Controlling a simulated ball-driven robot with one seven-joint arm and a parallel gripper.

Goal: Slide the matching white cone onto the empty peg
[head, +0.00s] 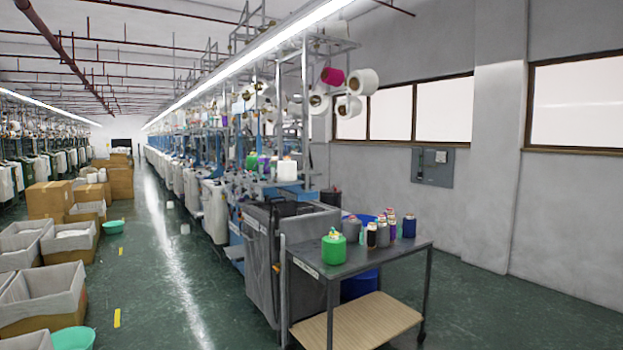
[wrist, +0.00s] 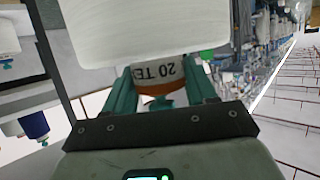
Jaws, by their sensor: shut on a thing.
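A large white cone (wrist: 145,32) fills the upper middle of the wrist view, with a printed label on its tube end. My gripper (wrist: 161,76) has its two teal fingers on either side of that labelled tube and is shut on it. In the head view neither my gripper nor this held cone can be made out. Several white cones (head: 363,82) and a magenta cone (head: 332,76) hang on the rack high above the near end of the machine row. I cannot make out an empty peg in either view.
A grey cart (head: 345,262) holds a green cone (head: 333,250), a blue cone (head: 409,227) and several others. A grey bin (head: 255,270) stands beside it. Cartons (head: 47,200) line the left side. The green aisle floor (head: 160,280) is mostly clear.

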